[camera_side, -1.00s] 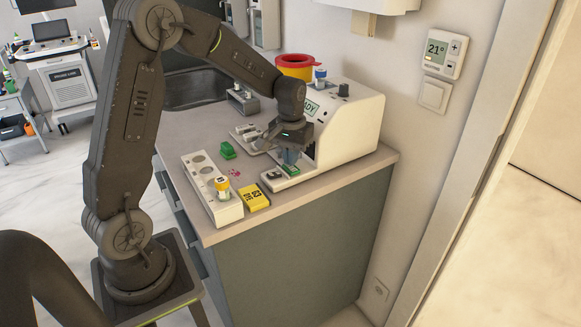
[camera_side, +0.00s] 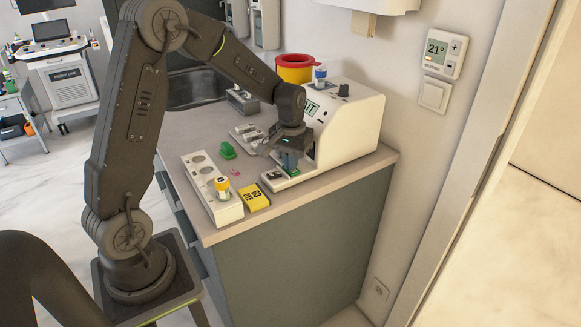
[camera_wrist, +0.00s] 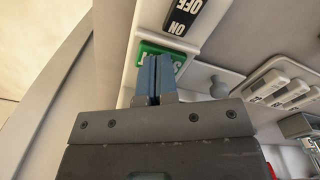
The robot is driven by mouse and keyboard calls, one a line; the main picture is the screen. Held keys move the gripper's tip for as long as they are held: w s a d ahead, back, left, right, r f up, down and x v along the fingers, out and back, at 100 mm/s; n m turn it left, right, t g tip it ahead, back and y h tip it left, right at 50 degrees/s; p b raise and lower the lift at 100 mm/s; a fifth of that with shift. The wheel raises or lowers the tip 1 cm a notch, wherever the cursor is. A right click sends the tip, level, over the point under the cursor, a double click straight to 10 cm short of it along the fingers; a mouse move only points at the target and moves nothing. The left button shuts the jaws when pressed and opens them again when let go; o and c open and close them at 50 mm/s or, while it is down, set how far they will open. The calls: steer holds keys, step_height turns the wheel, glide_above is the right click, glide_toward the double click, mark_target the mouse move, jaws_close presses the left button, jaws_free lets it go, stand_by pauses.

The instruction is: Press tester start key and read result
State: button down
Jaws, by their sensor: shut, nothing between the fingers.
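The white tester (camera_side: 352,128) stands on the counter against the wall. Its green display (camera_side: 309,107) is partly hidden by my arm; the letters in sight look like "IT". In the wrist view the green start key (camera_wrist: 176,57) lies beside the black ON/OFF rocker (camera_wrist: 185,14). My gripper (camera_wrist: 157,58) is shut and empty, its blue fingertips over the key and covering part of its lettering. In the side view my gripper (camera_side: 290,167) points down at the tester's front ledge. Whether the tips touch the key or how far it is pressed cannot be told.
A white rack (camera_side: 203,179) with a yellow-capped vial (camera_side: 222,186) and a yellow box (camera_side: 254,197) stand left of the tester. A red-and-yellow bin (camera_side: 294,68) stands behind the tester. The counter's right edge is close.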

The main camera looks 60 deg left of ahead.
steer(key=shift+r, duration=3.5)
steer(key=shift+s+d+r, duration=0.15)
steer(key=shift+d+r, duration=0.05)
steer(key=s+d+r+m+t, duration=0.2)
steer(key=s+d+r+m, duration=0.1)
steer(key=s+d, duration=0.4)
steer(key=s+d+r+m+t, duration=0.3)
steer(key=s+d, duration=0.4)
steer(key=s, duration=0.5)
steer(key=shift+s+r+t, duration=0.3)
steer(key=shift+r, duration=0.5)
